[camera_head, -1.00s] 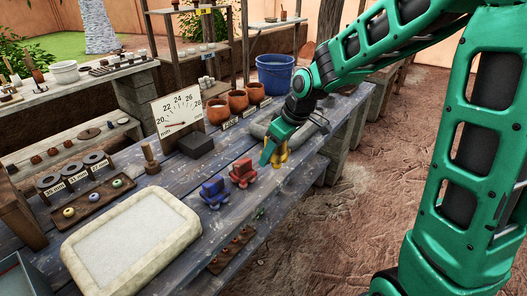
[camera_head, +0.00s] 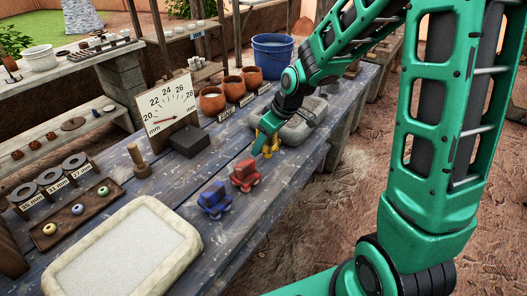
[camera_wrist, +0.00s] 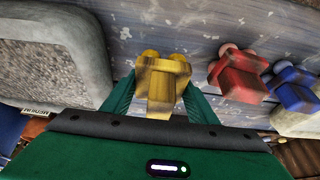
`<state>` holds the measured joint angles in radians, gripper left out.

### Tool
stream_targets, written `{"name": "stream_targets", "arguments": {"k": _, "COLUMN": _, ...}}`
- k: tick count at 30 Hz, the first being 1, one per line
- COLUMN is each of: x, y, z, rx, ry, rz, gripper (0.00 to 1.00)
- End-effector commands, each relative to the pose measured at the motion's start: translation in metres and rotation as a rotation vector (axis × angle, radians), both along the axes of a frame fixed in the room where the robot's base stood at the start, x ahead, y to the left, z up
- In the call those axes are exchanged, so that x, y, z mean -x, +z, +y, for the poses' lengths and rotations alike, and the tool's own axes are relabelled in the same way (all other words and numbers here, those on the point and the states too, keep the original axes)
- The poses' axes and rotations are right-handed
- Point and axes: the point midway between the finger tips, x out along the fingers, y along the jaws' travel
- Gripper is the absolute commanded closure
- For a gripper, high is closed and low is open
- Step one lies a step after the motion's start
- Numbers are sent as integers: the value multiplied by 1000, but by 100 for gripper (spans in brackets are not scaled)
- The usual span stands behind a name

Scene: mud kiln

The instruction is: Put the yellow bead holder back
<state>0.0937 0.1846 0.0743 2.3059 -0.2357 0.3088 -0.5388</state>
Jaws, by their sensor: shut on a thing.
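The yellow bead holder (camera_wrist: 163,84) is between the fingers of my gripper (camera_wrist: 160,100) in the wrist view, and my gripper is shut on it. In the head view the yellow holder (camera_head: 266,143) is partly hidden by my green gripper (camera_head: 262,146), over the right part of the blue-grey table (camera_head: 168,183). I cannot tell whether it touches the table. A red holder (camera_head: 244,175) and a blue holder (camera_head: 214,199) stand in a row nearer the front. In the wrist view the red one (camera_wrist: 238,76) and blue one (camera_wrist: 291,90) are to the right of the yellow.
A grey stone basin (camera_head: 304,123) stands just behind my gripper. Clay pots (camera_head: 232,88), a dial board (camera_head: 170,105) and a dark block (camera_head: 188,142) stand further left. A sand-filled tray (camera_head: 190,235) and a wooden bead tray (camera_head: 77,214) lie at the front left.

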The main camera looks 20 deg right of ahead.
Motion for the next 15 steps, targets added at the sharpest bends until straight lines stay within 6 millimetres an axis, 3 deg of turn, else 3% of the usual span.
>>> {"name": "stream_targets", "arguments": {"k": 9, "x": 1, "y": -34, "z": 0, "rx": -1, "ry": 0, "rz": 3, "gripper": 65}}
{"name": "stream_targets", "arguments": {"k": 15, "x": 0, "y": -38, "z": 0, "rx": -1, "ry": 0, "rz": -1, "gripper": 65}}
